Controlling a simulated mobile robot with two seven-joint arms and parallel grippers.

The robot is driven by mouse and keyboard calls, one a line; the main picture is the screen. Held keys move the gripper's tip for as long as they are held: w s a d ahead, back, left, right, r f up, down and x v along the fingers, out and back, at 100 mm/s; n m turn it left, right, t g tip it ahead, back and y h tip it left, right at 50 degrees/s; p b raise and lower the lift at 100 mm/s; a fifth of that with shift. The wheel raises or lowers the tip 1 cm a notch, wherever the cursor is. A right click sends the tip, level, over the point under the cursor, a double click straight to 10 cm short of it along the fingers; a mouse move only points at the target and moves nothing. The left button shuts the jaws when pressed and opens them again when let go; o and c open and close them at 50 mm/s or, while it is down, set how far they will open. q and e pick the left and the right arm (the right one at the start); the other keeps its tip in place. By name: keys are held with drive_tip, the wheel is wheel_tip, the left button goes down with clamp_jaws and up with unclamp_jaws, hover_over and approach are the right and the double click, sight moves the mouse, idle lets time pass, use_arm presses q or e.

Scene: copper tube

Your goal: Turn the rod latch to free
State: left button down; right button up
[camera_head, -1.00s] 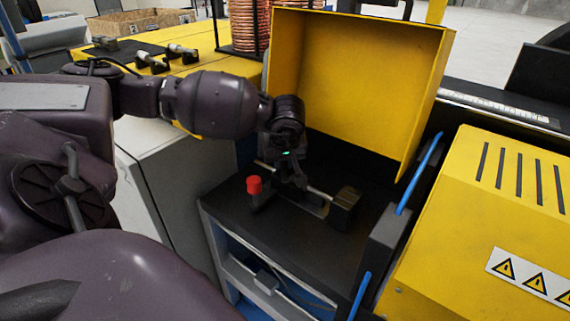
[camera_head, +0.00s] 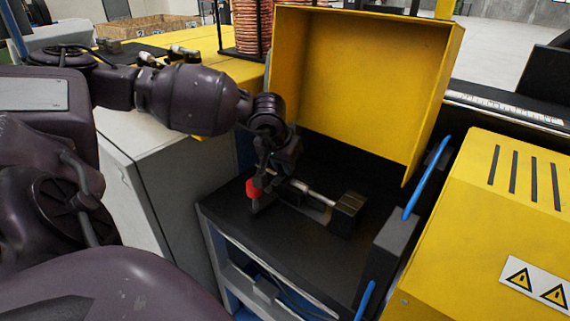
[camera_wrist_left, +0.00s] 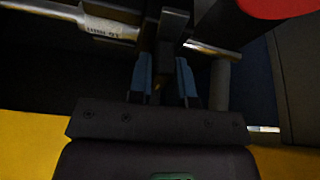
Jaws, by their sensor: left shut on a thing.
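The metal rod (camera_head: 318,196) lies in a dark fixture on the black work surface (camera_head: 290,245), its right end at a black block (camera_head: 346,215). In the left wrist view the silver rod (camera_wrist_left: 112,24) runs across the top and carries a small label. A red knob (camera_head: 252,188) stands at the fixture's left end; part of it shows in the left wrist view (camera_wrist_left: 275,8). My left gripper (camera_head: 265,181) is beside the red knob. In the wrist view its blue fingers (camera_wrist_left: 164,78) are closed around a dark upright bar, apparently the latch (camera_wrist_left: 168,45). My right gripper is not in view.
A raised yellow cover (camera_head: 365,85) stands behind the fixture. A yellow slotted housing (camera_head: 500,220) and a grey part with a blue handle (camera_head: 424,178) are on the right. Copper coils (camera_head: 250,28) stand at the back.

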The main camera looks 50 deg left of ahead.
sight(275, 182)
use_arm(q)
drive_tip(key=shift+r, duration=0.15)
idle(0.3)
drive_tip(key=c, duration=1.1)
unclamp_jaws()
drive_tip(key=shift+p+v, duration=0.7)
drive_tip(key=shift+v, duration=4.65)
drive_tip(key=shift+s, duration=0.1)
